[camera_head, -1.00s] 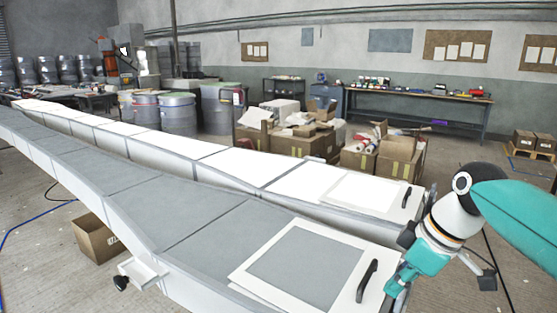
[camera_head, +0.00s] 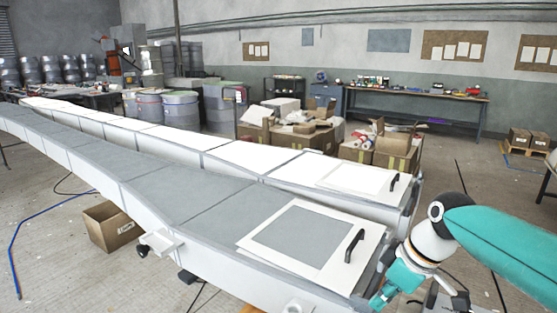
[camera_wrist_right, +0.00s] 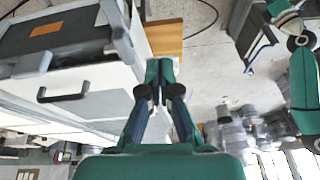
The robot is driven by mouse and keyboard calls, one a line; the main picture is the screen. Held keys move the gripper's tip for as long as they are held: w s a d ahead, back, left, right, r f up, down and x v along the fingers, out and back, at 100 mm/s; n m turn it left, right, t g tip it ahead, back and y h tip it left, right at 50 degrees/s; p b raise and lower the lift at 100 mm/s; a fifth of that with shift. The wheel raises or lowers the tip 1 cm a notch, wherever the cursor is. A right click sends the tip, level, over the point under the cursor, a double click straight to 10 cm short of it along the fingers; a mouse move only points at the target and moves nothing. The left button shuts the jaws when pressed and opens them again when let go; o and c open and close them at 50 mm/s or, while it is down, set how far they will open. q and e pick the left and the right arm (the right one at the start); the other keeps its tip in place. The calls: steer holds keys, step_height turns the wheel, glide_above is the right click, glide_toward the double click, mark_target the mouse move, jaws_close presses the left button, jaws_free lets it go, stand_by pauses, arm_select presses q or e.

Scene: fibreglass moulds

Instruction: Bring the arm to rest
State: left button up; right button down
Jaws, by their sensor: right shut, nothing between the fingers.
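My right arm enters the head view from the right edge, with a teal link and a white and black joint. My right gripper (camera_head: 378,302) points down and left, low beside the near end of the grey-topped mould (camera_head: 175,199). In the right wrist view its two dark fingers (camera_wrist_right: 159,68) meet at the tips with nothing between them. A mould end with a black handle (camera_wrist_right: 63,95) is left of the fingers there. I cannot tell whether the gripper touches the mould. My left gripper is not in view.
A second, white-topped mould (camera_head: 233,161) runs behind the grey one. A cardboard box (camera_head: 112,226) stands on the floor at left. Cardboard boxes (camera_head: 300,138), drums (camera_head: 181,110) and a workbench (camera_head: 415,97) stand farther back. Open floor lies on the right.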

steer(key=s+a+f+m, duration=0.2)
steer(key=f, duration=0.7)
steer(key=s+a+f+m+g, duration=0.1)
steer(key=f+m, duration=0.1)
steer(key=f, duration=0.8)
steer(key=s+a+f+m, duration=0.2)
steer(key=f, duration=0.7)
steer(key=s+a+f+m, duration=0.1)
steer(key=s+f+m, duration=0.2)
steer(key=s+f, duration=0.3)
steer(key=s+a+f+m, duration=0.1)
steer(key=s+f+m, duration=0.2)
steer(key=s+f, duration=0.3)
steer(key=s, duration=0.5)
steer(key=shift+f+y, duration=0.3)
steer(key=shift+f, duration=0.05)
steer(key=c, duration=1.9)
jaws_free()
